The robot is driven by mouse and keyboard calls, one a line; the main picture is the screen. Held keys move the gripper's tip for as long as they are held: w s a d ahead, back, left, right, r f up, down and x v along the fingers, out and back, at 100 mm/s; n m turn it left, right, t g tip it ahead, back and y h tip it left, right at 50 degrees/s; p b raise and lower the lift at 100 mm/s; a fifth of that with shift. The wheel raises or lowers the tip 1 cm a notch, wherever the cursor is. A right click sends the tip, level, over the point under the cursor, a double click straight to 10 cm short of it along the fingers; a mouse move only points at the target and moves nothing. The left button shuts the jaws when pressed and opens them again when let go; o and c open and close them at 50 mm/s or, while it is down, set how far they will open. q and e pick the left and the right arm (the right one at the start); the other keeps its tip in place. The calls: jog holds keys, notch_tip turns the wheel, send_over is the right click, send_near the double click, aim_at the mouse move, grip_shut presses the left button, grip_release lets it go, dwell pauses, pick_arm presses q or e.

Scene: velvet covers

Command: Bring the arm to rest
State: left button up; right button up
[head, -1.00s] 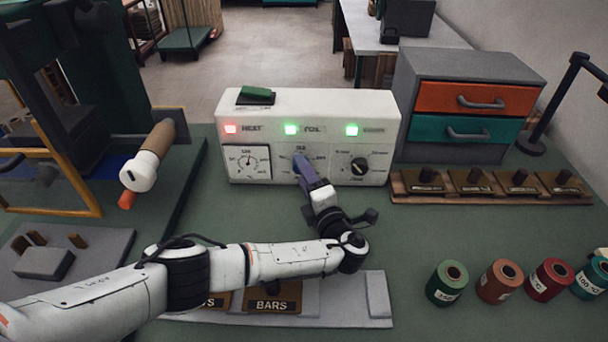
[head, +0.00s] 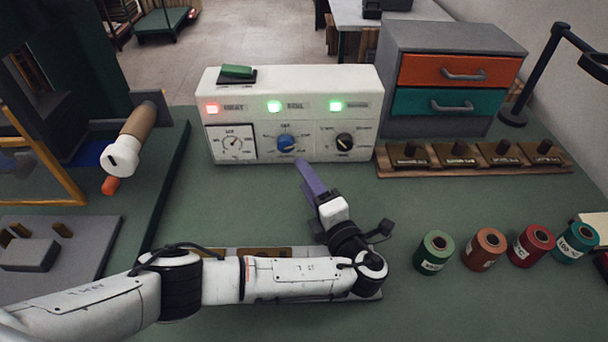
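My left arm comes in from the lower left, and its gripper (head: 303,165) is in front of the white control box (head: 230,89). The purple fingers point up toward the box and stand just below its blue knob (head: 286,143), apart from it. I see the fingers nearly edge-on, so I cannot tell whether they are open or shut. Nothing shows in them. My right gripper is not in view.
Foil spools (head: 435,251) stand at the right. A drawer cabinet (head: 449,62) and a rack of brass type holders (head: 470,158) are at the back right. A machine with a wooden handle (head: 137,126) stands at the left.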

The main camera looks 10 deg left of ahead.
aim_at(286, 148)
pick_arm(q)
jog(key=x, duration=1)
jog(key=shift+w+a+f, duration=0.15)
jog(key=shift+a, duration=0.05)
jog(key=shift+d, duration=0.1)
